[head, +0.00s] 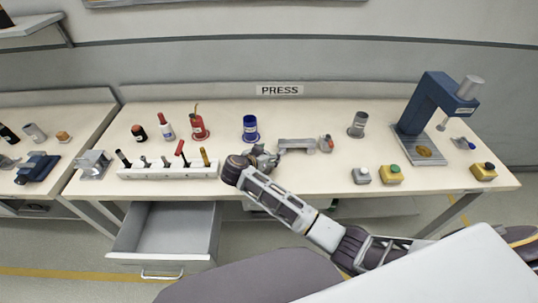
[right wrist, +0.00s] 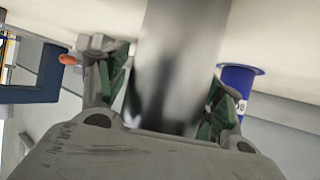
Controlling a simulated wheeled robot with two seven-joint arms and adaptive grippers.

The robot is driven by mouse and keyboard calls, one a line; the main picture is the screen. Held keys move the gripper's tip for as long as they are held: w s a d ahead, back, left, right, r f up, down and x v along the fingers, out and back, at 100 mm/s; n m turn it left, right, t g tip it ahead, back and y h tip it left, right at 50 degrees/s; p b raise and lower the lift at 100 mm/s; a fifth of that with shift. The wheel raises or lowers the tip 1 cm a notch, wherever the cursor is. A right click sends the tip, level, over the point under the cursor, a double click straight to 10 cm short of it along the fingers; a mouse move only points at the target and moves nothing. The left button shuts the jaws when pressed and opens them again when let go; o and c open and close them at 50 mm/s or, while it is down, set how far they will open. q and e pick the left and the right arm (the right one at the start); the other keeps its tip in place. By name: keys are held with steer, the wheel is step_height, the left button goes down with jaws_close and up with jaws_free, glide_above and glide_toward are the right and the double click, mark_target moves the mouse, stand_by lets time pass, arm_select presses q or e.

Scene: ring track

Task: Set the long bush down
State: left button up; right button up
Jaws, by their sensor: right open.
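In the right wrist view a smooth grey metal cylinder, which looks like the long bush (right wrist: 182,60), stands between the green-padded fingers of my right gripper (right wrist: 165,105). Its lower end is dark and blurred near the palm. The fingers flank it on both sides and are open; I cannot tell whether a pad still touches it. In the head view my right gripper (head: 264,157) is low over the middle of the press bench, right of the tool rack. The bush is not clearly told apart from the gripper there. My left gripper is not in view.
A blue container (head: 250,127) stands just behind my right gripper. A grey bracket-like piece (head: 297,145) lies right of it. The white rack (head: 168,171) holds several tools at left. The blue press (head: 422,110) stands at right. An open drawer (head: 165,240) sticks out below.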

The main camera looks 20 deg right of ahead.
steer(key=v, duration=1.2)
steer(key=shift+w, duration=0.1)
stand_by(0.4)
